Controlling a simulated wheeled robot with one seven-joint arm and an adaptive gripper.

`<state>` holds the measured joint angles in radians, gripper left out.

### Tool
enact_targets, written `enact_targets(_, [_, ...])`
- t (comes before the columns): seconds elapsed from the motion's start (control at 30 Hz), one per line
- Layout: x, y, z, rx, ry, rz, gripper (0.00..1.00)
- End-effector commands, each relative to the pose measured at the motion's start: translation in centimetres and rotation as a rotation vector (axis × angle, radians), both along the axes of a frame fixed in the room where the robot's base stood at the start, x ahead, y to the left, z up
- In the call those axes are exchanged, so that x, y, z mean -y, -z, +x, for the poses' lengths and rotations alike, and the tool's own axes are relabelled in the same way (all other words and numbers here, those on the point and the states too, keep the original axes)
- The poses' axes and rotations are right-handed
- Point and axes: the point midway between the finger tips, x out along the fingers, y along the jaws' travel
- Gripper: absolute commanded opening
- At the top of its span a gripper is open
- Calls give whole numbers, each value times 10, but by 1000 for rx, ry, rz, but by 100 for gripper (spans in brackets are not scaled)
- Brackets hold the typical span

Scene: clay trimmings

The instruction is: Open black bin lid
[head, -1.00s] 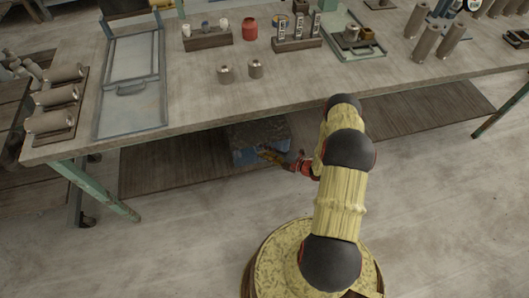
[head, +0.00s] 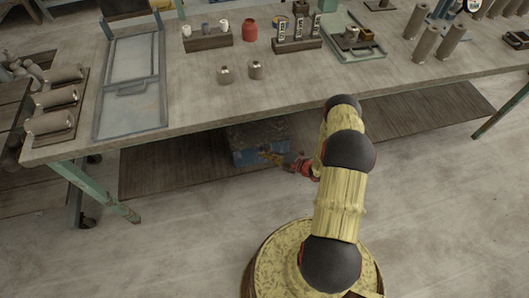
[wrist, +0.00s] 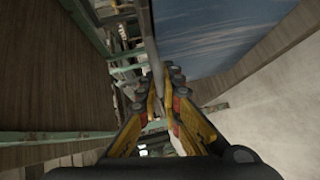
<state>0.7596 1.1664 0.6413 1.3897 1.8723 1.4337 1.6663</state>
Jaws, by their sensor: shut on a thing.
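A low box-shaped bin (head: 244,157) stands on the shelf under the workbench. Its front looks blue and its top, the lid (head: 255,132), is dark and mottled. The bench shades it and partly hides its back. My gripper (head: 268,155) is at the front of the bin, near the top front edge. In the wrist view, my gripper (wrist: 160,88) is shut on a thin grey strip (wrist: 156,62), which runs along the edge of the blue face (wrist: 215,35). The strip looks like the lid's edge or handle; I cannot tell which. I see no clear gap under the lid.
The workbench top (head: 190,105) overhangs the bin and holds cylinders, jars and racks. The lower shelf (head: 170,170) is bare on both sides of the bin. A green bench leg (head: 100,190) stands at the left. The floor in front is clear.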

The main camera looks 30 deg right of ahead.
Motion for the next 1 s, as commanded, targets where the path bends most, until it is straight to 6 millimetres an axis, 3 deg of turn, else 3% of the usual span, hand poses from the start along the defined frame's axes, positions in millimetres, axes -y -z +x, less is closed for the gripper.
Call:
enact_targets(0.57, [0,-4,-1,-16,0,6,0])
enact_targets(1.0, [-1,-54,0,-272,-1,79,0])
